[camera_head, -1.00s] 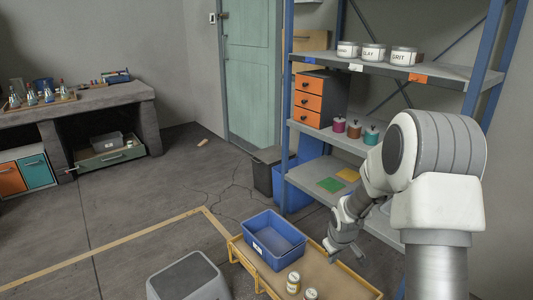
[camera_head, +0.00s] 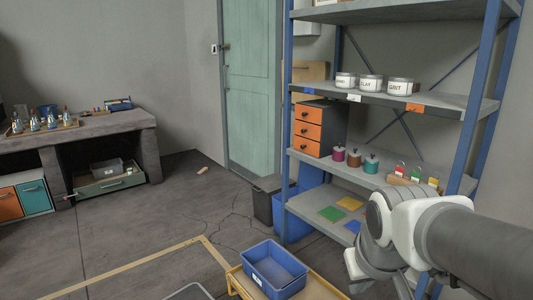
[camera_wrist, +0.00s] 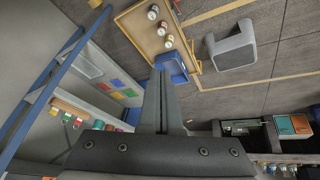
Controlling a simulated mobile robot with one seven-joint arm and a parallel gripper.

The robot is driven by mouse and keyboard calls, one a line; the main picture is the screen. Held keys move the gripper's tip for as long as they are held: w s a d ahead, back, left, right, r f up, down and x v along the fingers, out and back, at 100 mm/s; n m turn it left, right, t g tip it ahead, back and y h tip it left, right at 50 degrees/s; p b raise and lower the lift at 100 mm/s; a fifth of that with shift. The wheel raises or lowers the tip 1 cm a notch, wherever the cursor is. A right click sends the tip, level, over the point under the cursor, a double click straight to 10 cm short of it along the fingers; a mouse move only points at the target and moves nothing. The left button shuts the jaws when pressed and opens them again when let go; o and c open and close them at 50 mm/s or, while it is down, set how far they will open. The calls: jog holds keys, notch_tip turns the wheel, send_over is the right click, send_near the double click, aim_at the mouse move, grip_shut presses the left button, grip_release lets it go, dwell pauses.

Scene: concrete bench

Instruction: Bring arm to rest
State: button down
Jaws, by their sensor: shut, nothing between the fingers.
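My gripper (camera_wrist: 160,75) shows in the wrist view with its two dark fingers pressed together and nothing between them. It is in free space, apart from the shelf and the tray.
A blue-posted shelf rack (camera_head: 343,169) stands close beside my arm, holding jars and coloured squares. A blue bin (camera_head: 275,268) sits in a wooden tray (camera_head: 234,281). The tray also holds several jars (camera_wrist: 169,42). A grey stool (camera_wrist: 232,47) stands nearby. Open floor lies left.

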jog(key=s+a+r+m, duration=0.1)
jog(key=s+a+r, duration=0.1)
jog(key=s, duration=0.6)
notch_tip(320, 180, up, 27)
jog(key=p, duration=2.7)
jog(key=shift+s+d+f+y, duration=0.2)
jog(key=shift+y, duration=0.2)
